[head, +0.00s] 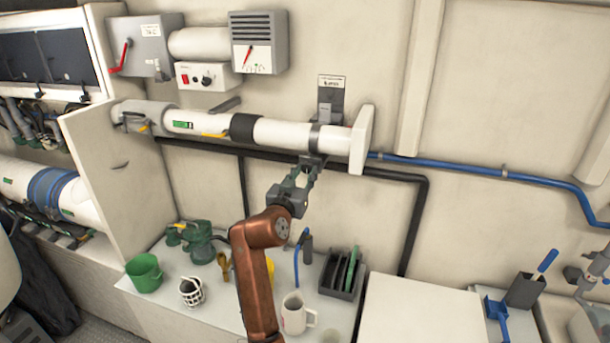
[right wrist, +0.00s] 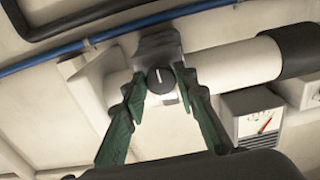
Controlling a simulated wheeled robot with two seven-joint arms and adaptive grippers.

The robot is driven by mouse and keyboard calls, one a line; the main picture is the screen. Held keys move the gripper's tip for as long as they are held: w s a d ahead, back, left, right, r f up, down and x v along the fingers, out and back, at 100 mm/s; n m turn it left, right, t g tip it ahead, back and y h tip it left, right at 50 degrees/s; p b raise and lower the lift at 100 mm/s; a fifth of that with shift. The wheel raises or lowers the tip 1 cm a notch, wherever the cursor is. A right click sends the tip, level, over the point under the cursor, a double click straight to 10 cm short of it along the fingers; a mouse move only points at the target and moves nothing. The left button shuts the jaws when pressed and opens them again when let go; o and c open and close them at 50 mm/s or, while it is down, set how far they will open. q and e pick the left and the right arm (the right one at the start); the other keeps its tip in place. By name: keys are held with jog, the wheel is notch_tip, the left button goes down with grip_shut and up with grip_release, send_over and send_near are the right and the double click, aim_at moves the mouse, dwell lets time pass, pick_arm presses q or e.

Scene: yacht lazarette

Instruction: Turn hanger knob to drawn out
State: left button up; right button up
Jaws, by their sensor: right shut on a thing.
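The hanger knob (right wrist: 160,79) is a dark round knob with a white pointer line, which runs nearly upright in the right wrist view. It sits on a grey hanger bracket (right wrist: 158,45) under the white horizontal tube (head: 280,133). My right gripper (head: 311,165) reaches up from below, and its green fingers are shut on the knob. In the right wrist view the fingertips (right wrist: 162,86) lie on either side of it. In the head view the gripper hides the knob. My left gripper is not in view.
Above stand a grey switch box with a red lever (head: 147,45) and a gauge box (head: 258,42). A black pipe (head: 425,195) and a blue pipe (head: 500,172) run along the wall. Below, a bench holds a green cup (head: 144,272), a white mug (head: 294,313) and a dark rack (head: 342,275).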

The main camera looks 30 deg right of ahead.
dwell(0.3)
jog(key=o, duration=1.2)
jog(key=shift+c, duration=0.2)
jog(key=v, duration=1.2)
